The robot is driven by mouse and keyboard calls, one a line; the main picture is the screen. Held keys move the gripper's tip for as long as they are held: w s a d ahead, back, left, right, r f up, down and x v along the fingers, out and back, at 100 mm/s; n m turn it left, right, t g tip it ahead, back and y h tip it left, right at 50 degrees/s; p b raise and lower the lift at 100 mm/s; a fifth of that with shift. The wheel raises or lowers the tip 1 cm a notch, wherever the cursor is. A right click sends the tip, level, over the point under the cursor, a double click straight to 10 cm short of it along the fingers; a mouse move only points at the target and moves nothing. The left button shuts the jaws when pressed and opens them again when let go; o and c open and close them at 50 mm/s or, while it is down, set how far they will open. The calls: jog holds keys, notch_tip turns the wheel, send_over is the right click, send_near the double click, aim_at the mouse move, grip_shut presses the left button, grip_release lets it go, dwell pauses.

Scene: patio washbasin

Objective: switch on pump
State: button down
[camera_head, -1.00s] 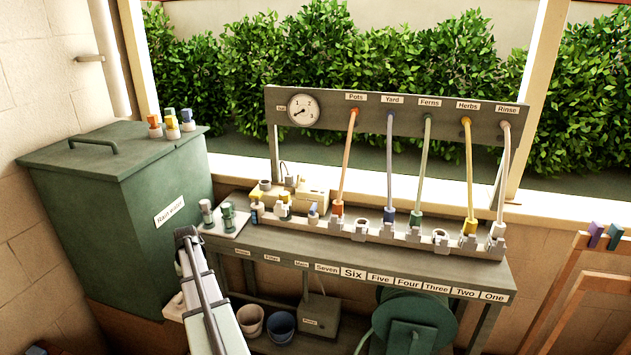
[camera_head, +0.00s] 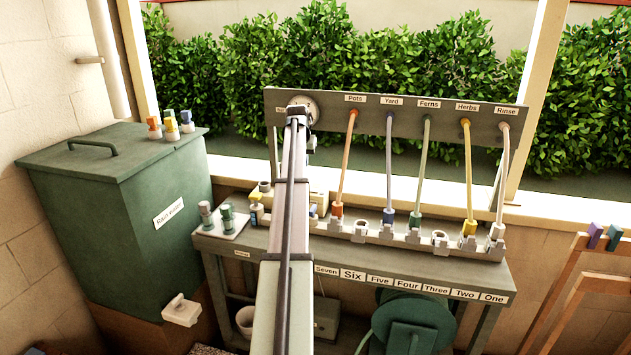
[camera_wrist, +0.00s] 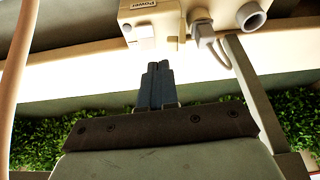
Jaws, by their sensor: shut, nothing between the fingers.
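A cream box labelled "Power" (camera_wrist: 138,8) shows at the top of the wrist view, with a pale block on its face and a grey cord plugged in beside it. My gripper (camera_wrist: 157,68) is shut and empty; in the wrist view its dark fingertips lie just under the box's face in the picture. I cannot tell whether they touch it. In the head view my arm hides most of that box and my fingers. The pump box (camera_head: 326,318) stands under the bench, partly behind my arm. The switch's state cannot be made out.
Coloured hoses, such as the orange one (camera_head: 346,160), run from the label panel (camera_head: 400,125) to a row of connectors right of my arm. Loose fittings stand on a white plate (camera_head: 222,225) to its left. A green rainwater tank (camera_head: 115,225) stands further left.

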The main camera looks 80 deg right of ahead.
jog(key=s+d+r, duration=0.1)
jog(key=s+d, duration=0.1)
send_near(316, 184)
jog(key=shift+m, duration=0.4)
jog(key=x, duration=0.6)
jog(key=shift+d+f, duration=0.15)
jog(key=shift+f, duration=0.25)
